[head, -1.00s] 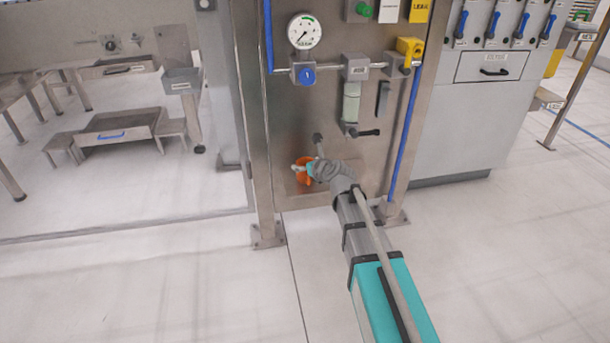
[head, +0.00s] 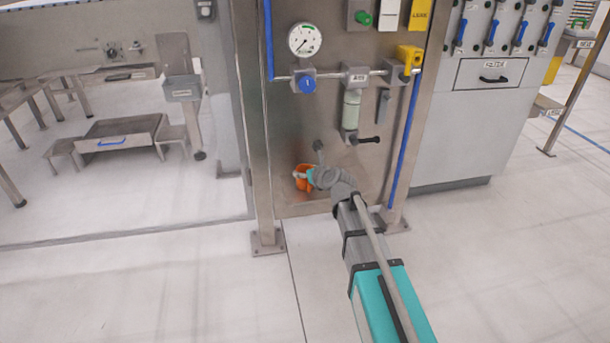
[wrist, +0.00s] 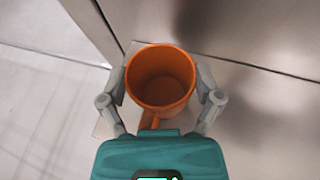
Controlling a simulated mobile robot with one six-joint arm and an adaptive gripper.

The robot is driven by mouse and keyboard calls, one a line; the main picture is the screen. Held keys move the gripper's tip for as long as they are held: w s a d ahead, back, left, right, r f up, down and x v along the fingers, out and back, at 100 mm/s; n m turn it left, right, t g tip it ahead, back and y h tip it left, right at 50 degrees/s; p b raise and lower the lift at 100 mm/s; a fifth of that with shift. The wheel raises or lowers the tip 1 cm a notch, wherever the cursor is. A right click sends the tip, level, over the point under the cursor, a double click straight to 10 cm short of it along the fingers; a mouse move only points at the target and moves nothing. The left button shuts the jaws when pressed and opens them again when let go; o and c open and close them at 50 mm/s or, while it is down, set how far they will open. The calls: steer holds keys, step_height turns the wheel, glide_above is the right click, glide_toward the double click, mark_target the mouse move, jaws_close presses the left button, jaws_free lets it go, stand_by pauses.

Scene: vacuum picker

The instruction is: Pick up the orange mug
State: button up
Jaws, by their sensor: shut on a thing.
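The orange mug (wrist: 160,78) is upright between the two fingers of my gripper (wrist: 161,92) in the wrist view. The fingers press on its left and right sides. Its open mouth faces the camera and looks empty, and its handle points toward the gripper's palm. In the head view the mug (head: 304,178) shows at the end of my arm, low in front of the steel panel, partly hidden by my gripper (head: 303,176). I cannot tell from these views whether it touches a surface below.
The steel panel (head: 330,135) with a gauge (head: 305,40), a blue knob (head: 308,85) and a valve with a black lever (head: 368,140) stands right behind the mug. A steel post (head: 258,150) is to its left. The floor (head: 180,290) in front is clear.

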steer(key=shift+r, duration=0.1)
steer(key=shift+r+p, duration=1)
steer(key=shift+p, duration=0.05)
steer(key=s+d+r+p, duration=0.5)
steer(key=s+r+p, duration=0.5)
steer(key=s, duration=0.3)
steer(key=shift+d+r+p, duration=0.15)
steer(key=shift+r+p, duration=0.25)
steer(key=shift+r, duration=0.1)
